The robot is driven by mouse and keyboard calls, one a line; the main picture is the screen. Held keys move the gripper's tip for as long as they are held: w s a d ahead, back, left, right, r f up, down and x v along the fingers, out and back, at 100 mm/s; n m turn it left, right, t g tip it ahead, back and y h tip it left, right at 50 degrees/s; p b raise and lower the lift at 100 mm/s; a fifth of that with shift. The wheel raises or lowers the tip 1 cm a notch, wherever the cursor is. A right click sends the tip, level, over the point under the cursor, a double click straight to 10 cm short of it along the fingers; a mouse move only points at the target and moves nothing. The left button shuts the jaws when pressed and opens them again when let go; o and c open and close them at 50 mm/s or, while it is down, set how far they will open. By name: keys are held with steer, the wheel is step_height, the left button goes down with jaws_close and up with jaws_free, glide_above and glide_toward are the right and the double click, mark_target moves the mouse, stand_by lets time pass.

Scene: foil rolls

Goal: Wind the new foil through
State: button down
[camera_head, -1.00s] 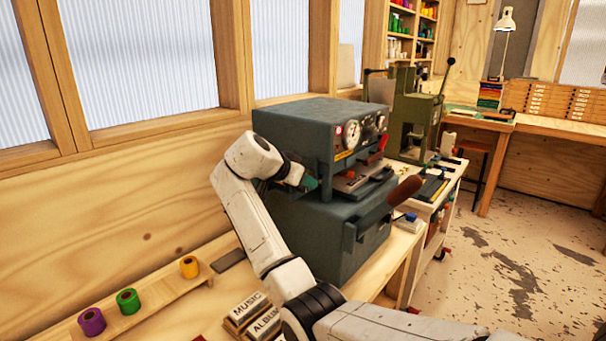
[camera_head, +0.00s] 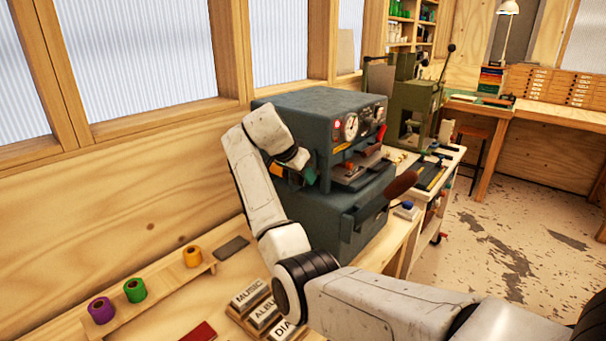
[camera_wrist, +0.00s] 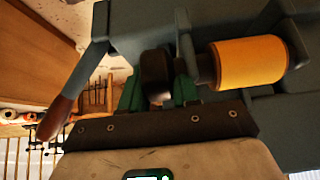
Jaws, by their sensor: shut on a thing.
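The foil machine (camera_head: 312,105) is a dark blue-grey press with dials on its front, standing on the bench. In the wrist view an orange-gold foil roll (camera_wrist: 248,62) sits on a spindle on the machine's side. Next to it is a dark round knob (camera_wrist: 155,72). My gripper (camera_wrist: 157,98) has green fingers on either side of this knob and is shut on it. In the head view my gripper (camera_head: 310,177) is at the machine's left side, and the knob is hidden there. A bit of the orange roll (camera_head: 278,171) shows beside my wrist.
A wooden rack at lower left holds purple (camera_head: 101,310), green (camera_head: 135,290) and yellow (camera_head: 193,256) rolls. Lettered blocks (camera_head: 262,310) lie in front of the machine. A brown-handled lever (camera_head: 402,184) sticks out at its front right. A green press (camera_head: 415,105) stands behind.

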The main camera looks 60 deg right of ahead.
steer(key=c, duration=0.9)
jaws_free()
steer(key=b+v, duration=0.1)
steer(key=v, duration=0.9)
steer(key=shift+a+r+b, duration=0.2)
steer(key=shift+r+b, duration=0.15)
steer(key=shift+b, duration=0.05)
